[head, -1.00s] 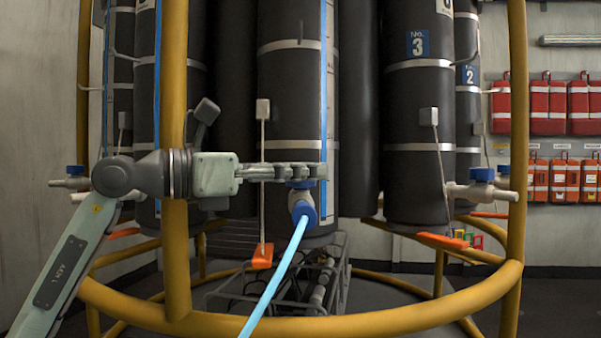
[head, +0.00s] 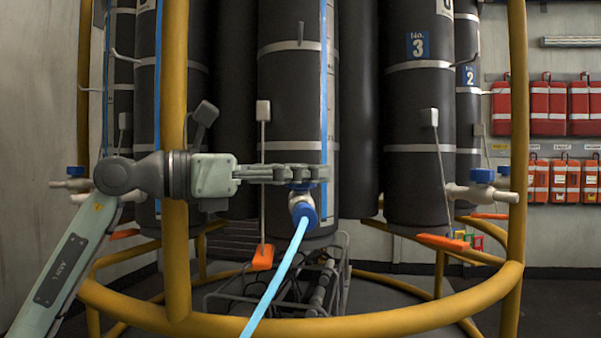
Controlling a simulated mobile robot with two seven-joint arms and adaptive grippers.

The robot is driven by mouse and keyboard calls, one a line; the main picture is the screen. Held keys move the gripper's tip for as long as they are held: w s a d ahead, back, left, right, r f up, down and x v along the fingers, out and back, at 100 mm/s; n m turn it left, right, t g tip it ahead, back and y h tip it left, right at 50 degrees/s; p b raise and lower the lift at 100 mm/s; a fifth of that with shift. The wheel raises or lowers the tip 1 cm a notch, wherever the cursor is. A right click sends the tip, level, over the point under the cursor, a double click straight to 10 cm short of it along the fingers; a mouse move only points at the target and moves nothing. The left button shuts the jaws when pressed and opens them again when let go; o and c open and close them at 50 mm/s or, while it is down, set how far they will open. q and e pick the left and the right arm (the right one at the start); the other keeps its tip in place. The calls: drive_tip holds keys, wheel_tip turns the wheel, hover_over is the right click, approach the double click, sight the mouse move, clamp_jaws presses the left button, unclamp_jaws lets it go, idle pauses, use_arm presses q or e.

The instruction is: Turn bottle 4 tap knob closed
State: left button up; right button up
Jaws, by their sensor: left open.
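My left gripper (head: 326,174) reaches in from the left past a yellow post and lies sideways across the front of the middle dark bottle (head: 290,110). It is open, with its fingers just over the blue tap knob (head: 300,186), which is mostly hidden behind and below them. I cannot tell whether the fingers touch the knob. The tap below carries a blue collar (head: 303,214) with a light blue hose running down. No number shows on this bottle; the bottle to its right is marked No. 3 (head: 417,45). My right gripper is not in view.
A yellow tubular frame (head: 300,327) rings the bottles, with posts left and right. An orange tag (head: 263,257) hangs left of the hose. Another blue-knobbed tap (head: 482,176) is at right. Red cases (head: 547,105) hang on the back wall.

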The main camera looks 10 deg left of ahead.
use_arm(q)
drive_tip(key=v, duration=0.7)
drive_tip(key=shift+a, duration=0.2)
drive_tip(key=shift+s, duration=0.2)
